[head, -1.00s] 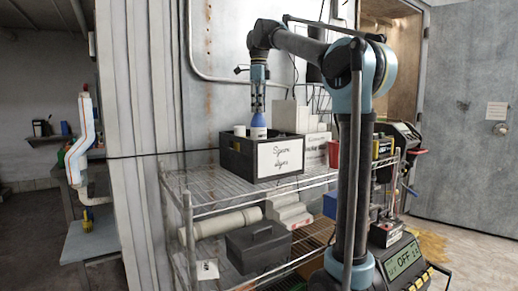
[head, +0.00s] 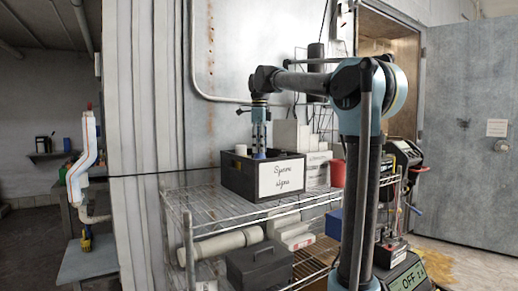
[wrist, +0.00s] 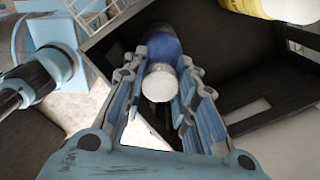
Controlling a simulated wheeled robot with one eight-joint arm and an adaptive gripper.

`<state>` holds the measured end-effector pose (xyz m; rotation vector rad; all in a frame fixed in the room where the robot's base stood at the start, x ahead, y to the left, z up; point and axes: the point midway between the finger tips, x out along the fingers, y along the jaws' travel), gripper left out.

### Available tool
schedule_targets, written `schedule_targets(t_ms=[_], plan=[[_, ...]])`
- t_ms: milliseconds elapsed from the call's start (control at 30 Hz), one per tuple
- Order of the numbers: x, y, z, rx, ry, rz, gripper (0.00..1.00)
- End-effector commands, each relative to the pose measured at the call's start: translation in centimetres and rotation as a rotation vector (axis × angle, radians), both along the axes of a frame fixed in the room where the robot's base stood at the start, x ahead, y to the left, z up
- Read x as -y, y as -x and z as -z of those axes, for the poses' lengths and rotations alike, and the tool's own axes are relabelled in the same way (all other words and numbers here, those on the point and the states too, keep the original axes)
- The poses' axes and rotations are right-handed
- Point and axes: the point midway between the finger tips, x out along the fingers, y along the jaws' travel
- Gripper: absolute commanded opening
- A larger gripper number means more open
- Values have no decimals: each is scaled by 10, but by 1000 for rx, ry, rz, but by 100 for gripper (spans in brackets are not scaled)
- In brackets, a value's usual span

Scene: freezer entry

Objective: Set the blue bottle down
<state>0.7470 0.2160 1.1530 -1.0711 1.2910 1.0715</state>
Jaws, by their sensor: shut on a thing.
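The blue bottle (wrist: 163,45) has a white cap (wrist: 160,82) and sits between the fingers of my gripper (wrist: 160,65), which is shut on it. In the head view my gripper (head: 259,138) points straight down over the black box (head: 234,178) labelled "Spare signs". Only a small blue part of the bottle (head: 259,156) shows there, at the box's opening. The rest is hidden behind the box's front wall. I cannot tell whether its base touches the box floor.
A white cylinder (head: 240,150) stands at the box's left rear. White cartons (head: 292,136) and a red container (head: 337,173) are to the right. The wire rack (head: 205,203) has bare room left of the box. A yellow-and-white item (wrist: 275,8) shows in the wrist view.

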Motion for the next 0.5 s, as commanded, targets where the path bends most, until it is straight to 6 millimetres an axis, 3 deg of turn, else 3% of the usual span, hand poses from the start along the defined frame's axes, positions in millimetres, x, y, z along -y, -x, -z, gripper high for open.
schedule_targets(t_ms=[100,133,200,500], plan=[[0,0,1,0,0,0,0],[0,0,2,0,0,0,28],[0,0,1,0,0,0,44],[0,0,1,0,0,0,46]])
